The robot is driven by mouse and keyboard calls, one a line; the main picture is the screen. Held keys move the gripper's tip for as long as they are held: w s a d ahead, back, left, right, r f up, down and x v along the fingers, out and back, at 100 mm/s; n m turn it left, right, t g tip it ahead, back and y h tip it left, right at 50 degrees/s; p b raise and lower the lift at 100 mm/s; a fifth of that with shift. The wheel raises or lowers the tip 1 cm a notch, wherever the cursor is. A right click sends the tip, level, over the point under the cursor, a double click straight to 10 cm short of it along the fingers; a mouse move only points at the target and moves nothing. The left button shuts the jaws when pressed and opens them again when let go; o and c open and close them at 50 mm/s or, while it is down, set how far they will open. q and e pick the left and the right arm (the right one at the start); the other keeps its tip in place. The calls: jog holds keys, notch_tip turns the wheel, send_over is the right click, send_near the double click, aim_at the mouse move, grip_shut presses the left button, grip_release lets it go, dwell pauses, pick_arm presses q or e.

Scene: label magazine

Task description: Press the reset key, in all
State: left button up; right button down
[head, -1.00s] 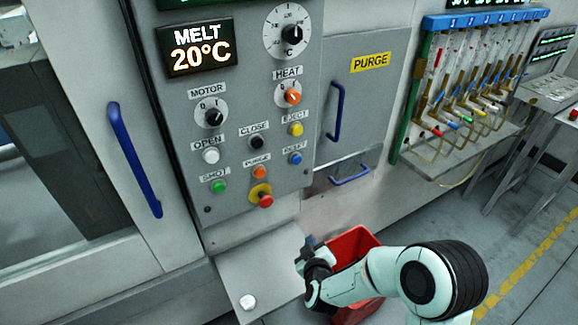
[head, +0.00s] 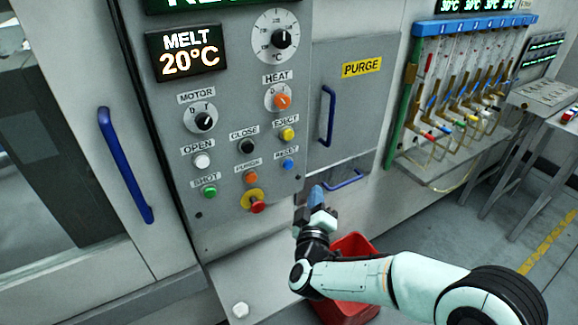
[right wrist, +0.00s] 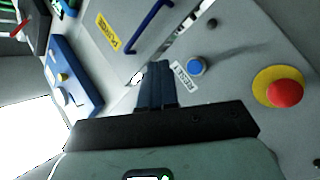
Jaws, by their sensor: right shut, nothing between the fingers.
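The reset key is a small round blue button (head: 288,164) under a RESET label on the grey control panel. It also shows in the right wrist view as a blue button (right wrist: 196,66), just right of my fingertips. My right gripper (head: 316,194) is shut and empty, below and a little right of the button in the head view. In the right wrist view its closed blue-grey fingers (right wrist: 156,72) point up toward the panel, apart from the button as far as I can tell. My left gripper is not in view.
A red emergency knob (head: 257,207) on a yellow ring sits low on the panel. Orange PURGE (head: 251,177) and yellow EJECT (head: 287,134) buttons are close by. A blue handle (head: 345,181) is right of the gripper. A red bin (head: 357,243) stands below.

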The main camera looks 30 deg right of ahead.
aim_at(288, 165)
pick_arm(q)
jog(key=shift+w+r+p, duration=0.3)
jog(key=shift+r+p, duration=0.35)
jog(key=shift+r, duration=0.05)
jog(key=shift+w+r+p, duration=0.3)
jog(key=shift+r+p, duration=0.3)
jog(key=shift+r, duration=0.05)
pick_arm(e)
jog(key=w, duration=0.8)
jog(key=shift+w+a, duration=0.35)
dwell(0.4)
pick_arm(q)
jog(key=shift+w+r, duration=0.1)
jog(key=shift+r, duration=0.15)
pick_arm(e)
jog(key=shift+w, duration=0.45)
pick_arm(q)
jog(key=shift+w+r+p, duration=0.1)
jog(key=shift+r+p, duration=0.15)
jog(key=shift+p, duration=0.15)
pick_arm(e)
jog(key=shift+w, duration=0.4)
jog(key=shift+s, duration=0.1)
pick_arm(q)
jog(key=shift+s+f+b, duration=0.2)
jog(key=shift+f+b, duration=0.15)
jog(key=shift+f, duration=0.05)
pick_arm(e)
jog(key=shift+s, duration=0.75)
